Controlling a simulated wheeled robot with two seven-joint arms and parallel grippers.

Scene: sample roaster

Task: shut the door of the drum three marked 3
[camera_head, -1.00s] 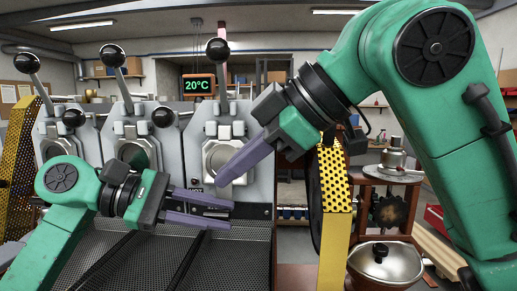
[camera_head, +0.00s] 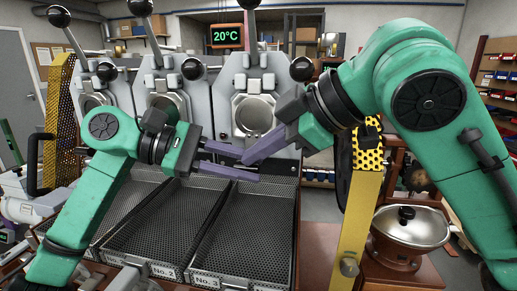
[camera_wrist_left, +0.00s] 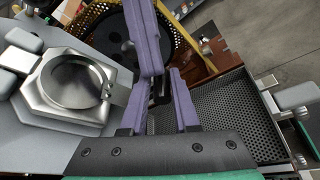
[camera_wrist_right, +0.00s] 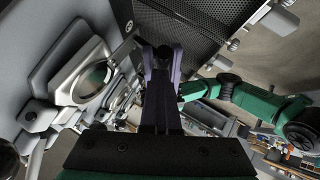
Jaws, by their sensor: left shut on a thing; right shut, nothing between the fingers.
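The third drum's front, with its round port and door frame (camera_head: 255,114), is the rightmost in the row in the head view. The port also shows at left in the left wrist view (camera_wrist_left: 75,82). Whether its door is fully shut I cannot tell. My left gripper (camera_head: 262,164) is below the port, its fingers a little apart around a small dark thing (camera_wrist_left: 160,90), partly hidden. My right gripper (camera_head: 246,160) is shut and empty; its tips are close to the left fingertips, and contact is unclear.
Perforated trays (camera_head: 243,236) lie below the drums. A black ball knob (camera_head: 301,69) is right of drum three. A yellow perforated guard (camera_head: 361,185) and a lidded metal pan (camera_head: 410,226) stand at right. My crossed grippers leave little room between them.

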